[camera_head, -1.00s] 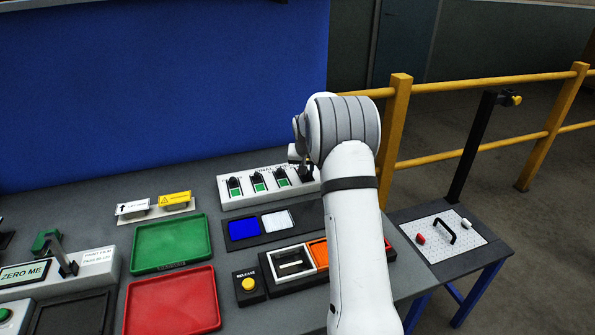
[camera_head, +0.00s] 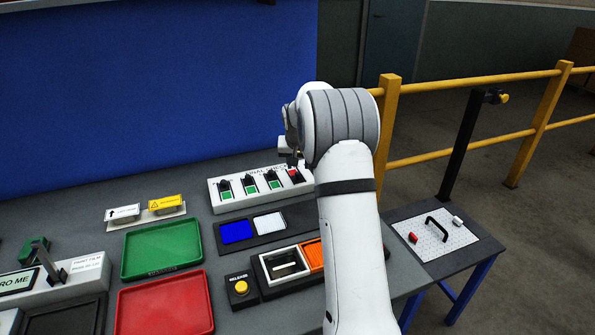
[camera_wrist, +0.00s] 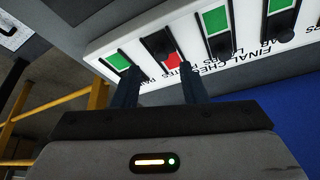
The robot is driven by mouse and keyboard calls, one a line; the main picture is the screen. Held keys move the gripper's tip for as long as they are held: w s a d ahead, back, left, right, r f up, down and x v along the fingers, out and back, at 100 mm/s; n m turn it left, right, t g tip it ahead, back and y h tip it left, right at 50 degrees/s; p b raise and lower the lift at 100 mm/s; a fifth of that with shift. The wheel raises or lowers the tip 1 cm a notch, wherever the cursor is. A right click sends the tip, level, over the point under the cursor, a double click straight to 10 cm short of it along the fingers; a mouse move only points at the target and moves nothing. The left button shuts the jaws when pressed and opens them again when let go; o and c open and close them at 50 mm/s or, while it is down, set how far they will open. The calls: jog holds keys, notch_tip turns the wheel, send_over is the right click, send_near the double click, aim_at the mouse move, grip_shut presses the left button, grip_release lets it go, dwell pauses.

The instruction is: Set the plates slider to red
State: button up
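The white slider panel (camera_head: 228,203) stands at the back of the bench. Its three left sliders show green, and the slider to their right shows red (camera_head: 294,175). In the wrist view the panel (camera_wrist: 135,42) is upside down. The red slider (camera_wrist: 170,61) has its black knob at the far end of its slot from the lettering. The label beside it, partly hidden by a finger, seems to end in "TES". Another green slider (camera_wrist: 117,61) lies to its left. My gripper (camera_wrist: 160,88) is near the red slider, fingers apart, nothing between them.
Blue and white pads (camera_head: 237,232) lie in front of the panel. A yellow release button (camera_head: 241,287) and an orange bin (camera_head: 313,256) are nearer. Green (camera_head: 162,248) and red trays (camera_head: 165,305) sit to the left. A yellow rail (camera_head: 470,80) runs behind.

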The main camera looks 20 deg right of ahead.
jog(key=shift+v, duration=1.6)
jog(key=s+a+r+n, duration=0.1)
jog(key=s+a+r, duration=0.35)
jog(key=s, duration=0.45)
jog(key=s+a+r+n, duration=0.1)
jog(key=s+a+r, duration=0.3)
jog(key=s, duration=0.5)
jog(key=s+a+f+n+y, duration=0.1)
jog(key=s+a+f, duration=0.1)
jog(key=s, duration=0.9)
jog(key=s+a+f+n+g, duration=0.1)
jog(key=s+a, duration=0.4)
jog(key=s, duration=0.7)
jog(key=shift+f+n+y, duration=0.3)
jog(key=shift+f+y, duration=0.1)
jog(key=shift+f, duration=0.45)
